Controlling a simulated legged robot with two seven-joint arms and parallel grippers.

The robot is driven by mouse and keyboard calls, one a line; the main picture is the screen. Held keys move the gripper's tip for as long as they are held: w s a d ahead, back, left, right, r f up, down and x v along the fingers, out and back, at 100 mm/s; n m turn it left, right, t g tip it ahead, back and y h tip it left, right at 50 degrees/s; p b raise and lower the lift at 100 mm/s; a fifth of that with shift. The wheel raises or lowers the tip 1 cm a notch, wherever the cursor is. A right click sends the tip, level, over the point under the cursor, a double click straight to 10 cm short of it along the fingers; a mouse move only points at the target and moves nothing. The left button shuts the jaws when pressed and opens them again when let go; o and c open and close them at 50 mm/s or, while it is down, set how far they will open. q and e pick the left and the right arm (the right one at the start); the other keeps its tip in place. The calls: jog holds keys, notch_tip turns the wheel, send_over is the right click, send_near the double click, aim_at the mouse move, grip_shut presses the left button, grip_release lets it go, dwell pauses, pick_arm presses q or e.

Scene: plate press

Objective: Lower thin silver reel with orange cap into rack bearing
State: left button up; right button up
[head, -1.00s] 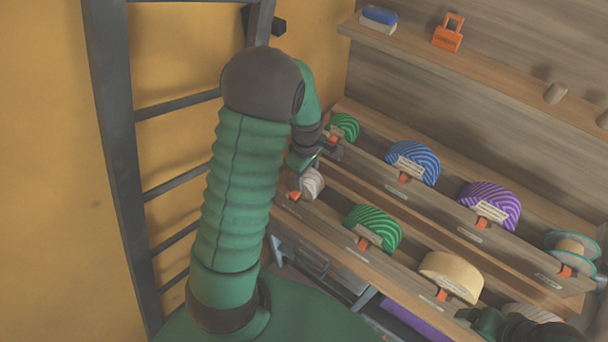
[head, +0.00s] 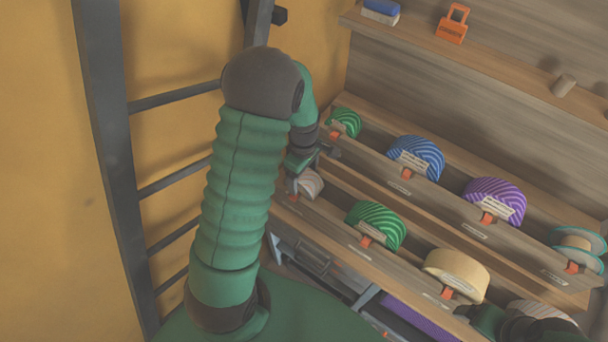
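A thin whitish-silver reel (head: 309,184) sits at the left end of the lower rack row (head: 335,221), partly hidden behind my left gripper. An orange bit shows at the rack front just below it; whether it is the reel's cap is too small to tell. My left gripper (head: 296,180) is at the reel's left side, reaching down from the green arm; its fingers are too small and covered to show whether they are shut on it. My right gripper (head: 490,320) is at the bottom right, low by the rack, its fingers not clear.
The lower row also holds a green striped reel (head: 376,224) and a cream reel (head: 456,273). The upper row holds green, blue (head: 416,157), purple (head: 495,201) and teal-rimmed reels. A shelf above carries an orange item (head: 453,24). A dark ladder (head: 105,150) stands left.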

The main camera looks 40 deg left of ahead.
pick_arm(q)
notch_tip(320, 180, up, 17)
jog(key=shift+f, duration=0.15)
jog(key=shift+w, duration=0.1)
dwell(0.5)
jog(key=s+d+f+m+t, duration=0.1)
jog(key=s+d+f+m, duration=0.2)
jog(key=d+m, duration=0.5)
jog(key=s+d+f+m+t, duration=0.1)
jog(key=s+d+f+m, duration=0.3)
jog(key=d+m, duration=0.3)
jog(key=f+m, duration=0.1)
jog(key=m, duration=0.3)
jog(key=shift+d+t, duration=0.3)
jog(key=shift+d, duration=0.05)
